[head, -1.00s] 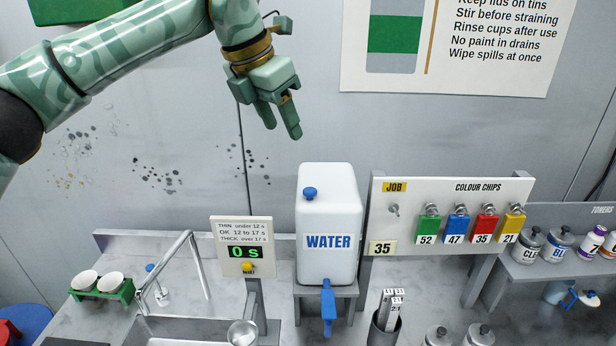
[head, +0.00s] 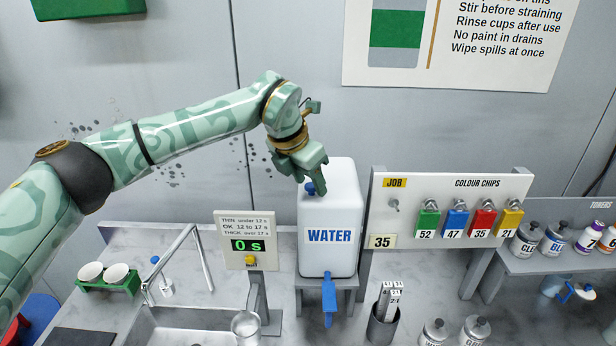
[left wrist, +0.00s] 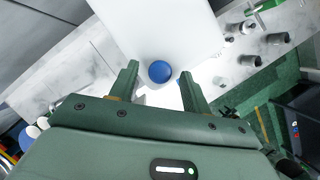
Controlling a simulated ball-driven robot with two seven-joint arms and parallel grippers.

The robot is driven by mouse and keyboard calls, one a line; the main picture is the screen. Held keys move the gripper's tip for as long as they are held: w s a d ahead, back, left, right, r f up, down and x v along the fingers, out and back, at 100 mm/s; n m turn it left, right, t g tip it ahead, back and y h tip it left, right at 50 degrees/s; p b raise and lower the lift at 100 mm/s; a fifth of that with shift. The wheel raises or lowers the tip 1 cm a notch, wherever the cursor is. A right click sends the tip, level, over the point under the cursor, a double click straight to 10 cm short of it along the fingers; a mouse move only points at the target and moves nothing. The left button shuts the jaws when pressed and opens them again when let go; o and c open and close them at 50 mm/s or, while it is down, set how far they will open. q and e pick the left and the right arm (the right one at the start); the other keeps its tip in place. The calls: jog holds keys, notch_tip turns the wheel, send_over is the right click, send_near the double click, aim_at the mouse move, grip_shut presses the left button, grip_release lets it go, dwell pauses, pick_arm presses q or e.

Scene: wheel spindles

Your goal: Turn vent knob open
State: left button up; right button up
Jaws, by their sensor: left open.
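The blue vent knob (head: 310,188) sits on top of the white water container (head: 330,215), which is labelled WATER. My left gripper (head: 317,180) points down at the knob and partly overlaps it in the head view. In the left wrist view the round knob (left wrist: 160,72) lies between the two open fingers (left wrist: 157,84), with a gap on the left side and a smaller one on the right. I cannot tell whether a finger touches it. A blue tap (head: 329,300) hangs at the container's front foot. My right gripper is not in view.
A timer sign reading 0 s (head: 248,243) stands left of the container. A board of colour chips (head: 450,210) stands to its right. A holder with numbered strips (head: 383,325) and a sink (head: 185,330) are in front.

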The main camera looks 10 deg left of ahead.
pick_arm(q)
jog(key=c, duration=1)
jog(key=n+b, duration=0.1)
jog(key=n, duration=0.1)
jog(key=n+t+y+b, duration=0.1)
jog(key=n+b, duration=0.1)
jog(key=shift+d+n+y, duration=0.2)
jog(key=shift+n+y, duration=0.1)
jog(key=n+y+b, duration=0.1)
jog(key=n, duration=0.1)
jog(key=n+b, duration=0.1)
jog(key=n, duration=0.1)
jog(key=shift+d+n+y, duration=0.2)
jog(key=shift+n+y, duration=0.1)
jog(key=shift+y, duration=0.1)
jog(key=n+y+b, duration=0.1)
jog(key=n, duration=0.1)
jog(key=shift+d+r+n, duration=0.1)
jog(key=shift+n, duration=0.3)
jog(key=shift+d+n+g+y, duration=0.1)
jog(key=shift+n+g+y, duration=0.25)
jog(key=shift+n, duration=0.55)
jog(key=shift+w+d+n+g+y, duration=0.1)
jog(key=shift+n+g+y, duration=0.25)
jog(key=shift+n, duration=0.7)
jog(key=shift+w+n+g+y, duration=0.1)
jog(key=shift+n+g+y, duration=0.15)
jog(key=shift+n, duration=0.8)
